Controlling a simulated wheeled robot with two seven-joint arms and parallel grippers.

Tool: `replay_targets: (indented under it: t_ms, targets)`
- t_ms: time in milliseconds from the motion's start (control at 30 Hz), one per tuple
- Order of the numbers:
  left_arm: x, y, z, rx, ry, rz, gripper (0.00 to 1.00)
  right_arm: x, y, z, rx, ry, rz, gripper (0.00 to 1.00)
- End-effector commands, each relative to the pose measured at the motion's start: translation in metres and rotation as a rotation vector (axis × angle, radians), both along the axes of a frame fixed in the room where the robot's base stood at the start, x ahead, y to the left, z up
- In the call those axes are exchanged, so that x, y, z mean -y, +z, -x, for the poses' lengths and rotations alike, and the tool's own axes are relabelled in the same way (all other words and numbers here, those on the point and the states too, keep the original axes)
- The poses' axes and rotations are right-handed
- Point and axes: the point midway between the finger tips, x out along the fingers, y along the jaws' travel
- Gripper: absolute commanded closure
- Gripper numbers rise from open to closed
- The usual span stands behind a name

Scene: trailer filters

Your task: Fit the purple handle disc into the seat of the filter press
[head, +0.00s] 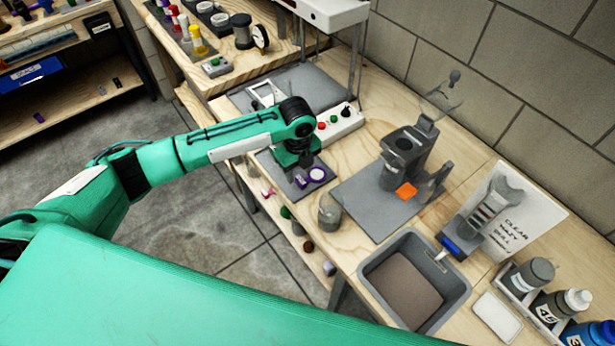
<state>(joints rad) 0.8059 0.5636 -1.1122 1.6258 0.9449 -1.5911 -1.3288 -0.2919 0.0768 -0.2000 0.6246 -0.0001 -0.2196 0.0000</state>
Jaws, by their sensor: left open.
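The purple handle disc (316,174) has a purple rim around a pale centre and a purple part to its left. It lies on a small grey mat (283,176) near the bench's front edge. My left gripper (302,167) points down right over the disc's left side and is open; whether its fingers touch the disc cannot be told. The filter press (398,157) is a dark grey upright device with a round opening on top, standing on a larger grey mat (361,209) to the right. My right gripper is not in view.
A small glass jar (330,211) and a grey bin (372,268) stand in front. A white control box (339,124) with buttons sits behind the gripper. Bottles (557,305) line the right; a block wall closes the back.

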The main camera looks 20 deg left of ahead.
Motion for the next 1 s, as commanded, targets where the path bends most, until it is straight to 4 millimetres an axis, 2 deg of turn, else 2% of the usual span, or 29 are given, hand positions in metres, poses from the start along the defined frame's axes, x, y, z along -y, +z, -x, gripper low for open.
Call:
replay_targets:
  t_ms: [100,233,533,700,767,1000]
  targets:
    - [0.004,-0.016,-0.002,-0.003,0.002,0.0,0.57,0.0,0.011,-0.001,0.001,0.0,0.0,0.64]
    - [0.003,-0.033,-0.002,-0.002,0.0,0.0,0.57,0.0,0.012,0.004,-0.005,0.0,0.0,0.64]
    - [0.004,-0.038,-0.002,0.001,-0.001,0.001,0.57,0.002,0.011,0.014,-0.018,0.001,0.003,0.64]
    - [0.004,-0.038,-0.002,0.0,0.0,0.0,0.91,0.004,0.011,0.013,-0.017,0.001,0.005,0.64]
    - [0.003,-0.038,-0.002,0.0,0.0,0.0,1.0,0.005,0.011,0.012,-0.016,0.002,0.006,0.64]
    - [0.003,-0.038,-0.002,0.0,0.0,0.0,1.0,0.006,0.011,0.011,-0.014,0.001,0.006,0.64]
